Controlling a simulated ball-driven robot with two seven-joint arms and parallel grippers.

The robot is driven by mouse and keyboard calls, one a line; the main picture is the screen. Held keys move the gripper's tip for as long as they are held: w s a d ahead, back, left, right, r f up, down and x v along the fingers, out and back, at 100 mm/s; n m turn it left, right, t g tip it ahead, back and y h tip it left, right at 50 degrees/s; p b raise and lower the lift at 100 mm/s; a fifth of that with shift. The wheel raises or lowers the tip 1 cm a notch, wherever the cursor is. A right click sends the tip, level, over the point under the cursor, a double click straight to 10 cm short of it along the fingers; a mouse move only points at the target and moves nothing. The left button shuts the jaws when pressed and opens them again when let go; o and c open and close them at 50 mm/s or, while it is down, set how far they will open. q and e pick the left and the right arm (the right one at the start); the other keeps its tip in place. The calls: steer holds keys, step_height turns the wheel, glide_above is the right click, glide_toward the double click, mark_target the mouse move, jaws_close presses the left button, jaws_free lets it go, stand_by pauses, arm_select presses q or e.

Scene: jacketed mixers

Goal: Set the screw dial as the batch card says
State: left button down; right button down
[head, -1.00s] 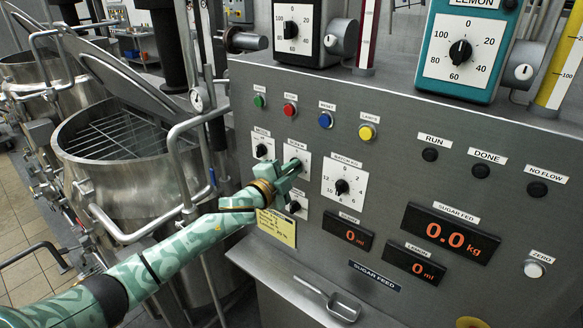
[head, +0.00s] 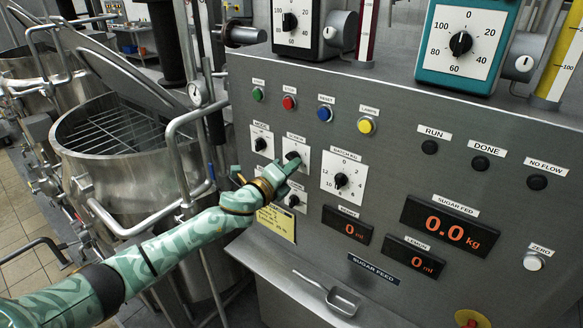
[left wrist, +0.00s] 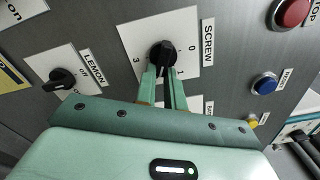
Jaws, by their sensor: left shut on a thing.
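The SCREW dial (head: 304,157) is a black knob on a white plate on the grey panel. My left gripper (head: 286,166) is shut on its knob, coming from below left. In the left wrist view the fingers (left wrist: 163,80) sit on either side of the black knob (left wrist: 161,52). The marks 0, 1 and 3 show on the plate. The fingers hide part of the plate, and I cannot tell the knob's exact setting. The yellow batch card (head: 276,222) hangs below the arm, its writing too small to read. My right gripper is not in view.
Close by are the MODE dial (head: 261,143), the BATCH KG dial (head: 342,179) and the LEMON knob (left wrist: 61,79). Coloured buttons, such as the red one (head: 289,102), sit above. A scoop (head: 340,300) lies below the panel. A steel mixer (head: 105,165) stands left.

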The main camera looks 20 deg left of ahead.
arm_select(q)
steer(key=shift+f+m, duration=0.15)
steer(key=shift+m, duration=0.25)
steer(key=c, duration=1.5)
jaws_free()
steer(key=shift+b+v, duration=1.35)
steer(key=shift+v, duration=6.8)
